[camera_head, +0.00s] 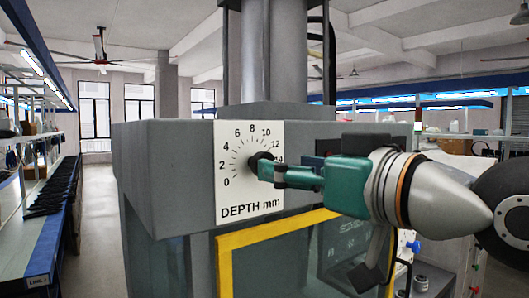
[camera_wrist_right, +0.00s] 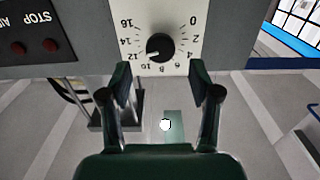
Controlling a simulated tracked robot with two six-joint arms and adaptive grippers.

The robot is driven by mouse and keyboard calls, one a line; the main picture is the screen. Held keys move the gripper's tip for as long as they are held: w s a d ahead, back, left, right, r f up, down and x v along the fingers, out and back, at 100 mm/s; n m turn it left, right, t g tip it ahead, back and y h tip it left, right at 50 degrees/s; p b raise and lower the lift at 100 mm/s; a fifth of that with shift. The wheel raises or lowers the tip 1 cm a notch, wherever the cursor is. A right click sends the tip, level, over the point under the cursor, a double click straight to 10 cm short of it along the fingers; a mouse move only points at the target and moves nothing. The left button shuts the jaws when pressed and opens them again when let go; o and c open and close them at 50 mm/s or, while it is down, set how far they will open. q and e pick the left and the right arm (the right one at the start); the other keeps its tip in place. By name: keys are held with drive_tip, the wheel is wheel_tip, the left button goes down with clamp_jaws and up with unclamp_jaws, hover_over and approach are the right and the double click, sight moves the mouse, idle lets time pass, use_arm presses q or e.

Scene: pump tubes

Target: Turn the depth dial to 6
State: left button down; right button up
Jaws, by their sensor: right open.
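The depth dial is a round black knob (camera_head: 259,158) on a white scale plate (camera_head: 237,191) marked "DEPTH mm", on the grey machine's front. In the right wrist view the whole knob (camera_wrist_right: 160,46) shows, with the scale upside down. A small light mark on it points between 10 and 12, closer to 12. My right gripper (camera_head: 270,170), green with dark fingers, is in front of the knob and hides part of it in the head view. In the wrist view its fingers (camera_wrist_right: 160,76) are spread and empty, short of the knob. My left gripper is not in view.
A yellow-framed clear window (camera_head: 270,234) is below the plate. A dark panel with red buttons (camera_wrist_right: 32,34) and "STOP" lettering is beside the scale plate in the wrist view. A long bench (camera_head: 45,228) runs along the left, with clear floor between it and the machine.

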drive_tip(key=p+x, duration=0.1)
drive_tip(key=x, duration=0.5)
drive_tip(key=shift+w+a+p, duration=0.2)
drive_tip(key=shift+w+p, duration=0.05)
drive_tip(key=shift+p, duration=0.15)
drive_tip(key=c, duration=1.1)
drive_tip(key=shift+c, duration=0.2)
